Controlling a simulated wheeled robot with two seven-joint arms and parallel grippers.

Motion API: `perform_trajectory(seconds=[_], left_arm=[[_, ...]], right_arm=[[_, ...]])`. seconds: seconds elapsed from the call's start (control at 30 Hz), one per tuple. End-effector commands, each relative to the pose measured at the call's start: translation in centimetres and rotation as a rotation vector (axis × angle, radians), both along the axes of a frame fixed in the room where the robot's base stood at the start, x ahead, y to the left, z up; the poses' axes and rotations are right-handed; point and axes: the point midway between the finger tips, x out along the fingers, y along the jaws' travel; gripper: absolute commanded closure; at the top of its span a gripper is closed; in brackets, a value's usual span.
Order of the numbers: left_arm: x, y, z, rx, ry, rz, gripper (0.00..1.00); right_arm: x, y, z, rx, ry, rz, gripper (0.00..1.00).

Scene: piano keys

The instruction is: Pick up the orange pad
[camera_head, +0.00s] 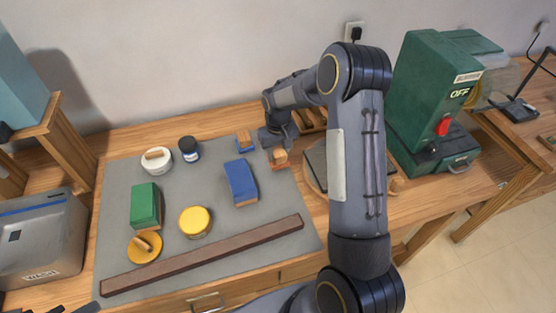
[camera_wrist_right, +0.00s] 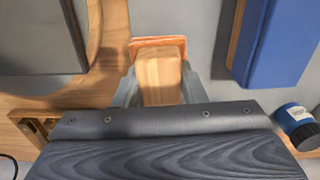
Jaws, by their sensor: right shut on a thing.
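The orange pad (camera_head: 281,167) is a thin orange layer under a pale wooden block, at the right edge of the grey mat in the head view. In the right wrist view the orange pad (camera_wrist_right: 158,42) shows as a rim at the far end of its wooden block (camera_wrist_right: 158,80). My right gripper (camera_head: 274,147) is shut on this block, with one finger on each side. I cannot tell whether the pad touches the surface. My left gripper is not in view.
The grey mat (camera_head: 115,220) bears a blue block (camera_head: 241,183), a green block (camera_head: 145,205), yellow round pads, two jars, another wood-topped block (camera_head: 244,140) and a long brown strip (camera_head: 205,255). A round wooden board with a dark slab and a green machine (camera_head: 425,100) stand right.

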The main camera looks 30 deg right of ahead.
Motion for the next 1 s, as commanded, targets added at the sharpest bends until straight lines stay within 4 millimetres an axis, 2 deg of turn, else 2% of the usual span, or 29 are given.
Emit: perform_trajectory(seconds=[0.2, 0.4, 0.5, 0.7, 1.0], left_arm=[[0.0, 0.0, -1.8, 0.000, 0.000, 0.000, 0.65], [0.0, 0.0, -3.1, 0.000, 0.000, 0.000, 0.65], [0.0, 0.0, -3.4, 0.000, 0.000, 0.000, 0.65], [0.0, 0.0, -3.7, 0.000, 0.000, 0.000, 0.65], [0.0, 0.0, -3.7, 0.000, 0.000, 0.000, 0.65]], right_arm=[[-4.1, 2.2, 5.2, 0.001, -0.004, 0.005, 0.85], [-8.5, 4.4, 7.3, 0.002, 0.000, 0.006, 0.85], [-10.1, 5.2, 8.1, 0.002, 0.001, 0.005, 0.85], [-11.9, 6.1, 9.1, 0.000, 0.003, 0.003, 0.85], [-12.3, 6.3, 9.3, 0.001, 0.004, 0.002, 0.85]])
